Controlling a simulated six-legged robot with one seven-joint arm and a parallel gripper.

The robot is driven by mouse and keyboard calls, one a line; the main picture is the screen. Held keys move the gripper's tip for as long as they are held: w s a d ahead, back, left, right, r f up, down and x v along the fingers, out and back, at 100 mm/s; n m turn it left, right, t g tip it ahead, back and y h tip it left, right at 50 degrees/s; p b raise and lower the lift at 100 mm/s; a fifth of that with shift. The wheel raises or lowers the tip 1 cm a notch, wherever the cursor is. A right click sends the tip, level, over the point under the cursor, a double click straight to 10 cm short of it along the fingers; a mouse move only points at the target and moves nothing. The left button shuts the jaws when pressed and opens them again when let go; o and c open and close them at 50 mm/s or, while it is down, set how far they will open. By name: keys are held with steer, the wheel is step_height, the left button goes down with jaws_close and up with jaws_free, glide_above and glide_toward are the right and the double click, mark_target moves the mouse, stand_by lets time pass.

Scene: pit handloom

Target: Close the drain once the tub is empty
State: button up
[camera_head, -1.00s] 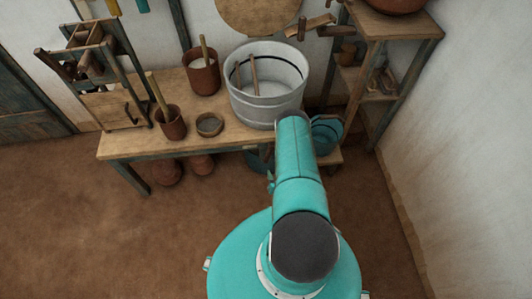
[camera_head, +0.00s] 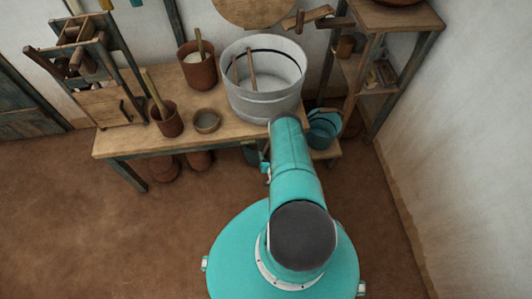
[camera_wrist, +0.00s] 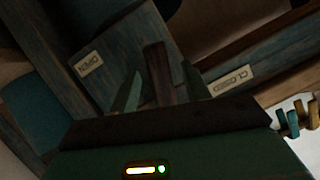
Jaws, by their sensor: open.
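The pale grey tub (camera_head: 264,98) stands on the wooden bench with a stick leaning inside. I cannot tell whether any liquid is left in it. In the wrist view, a dark wooden lever (camera_wrist: 157,72) stands between the two green fingers of my gripper (camera_wrist: 161,73). The fingers are open, one on either side of the lever; I cannot see clear contact. An OPEN label (camera_wrist: 88,64) lies left of the lever and a CLOSED label (camera_wrist: 230,81) to its right. In the head view my arm hides the gripper and lever.
A teal bucket (camera_head: 324,128) is low at the bench's right end. On the bench (camera_head: 150,143) are a brown pot (camera_head: 198,70), a smaller pot (camera_head: 168,122) and a small bowl (camera_head: 207,121). A shelf (camera_head: 375,80) stands right. Floor to the left is clear.

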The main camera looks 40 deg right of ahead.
steer(key=shift+x, duration=1.35)
jaws_close()
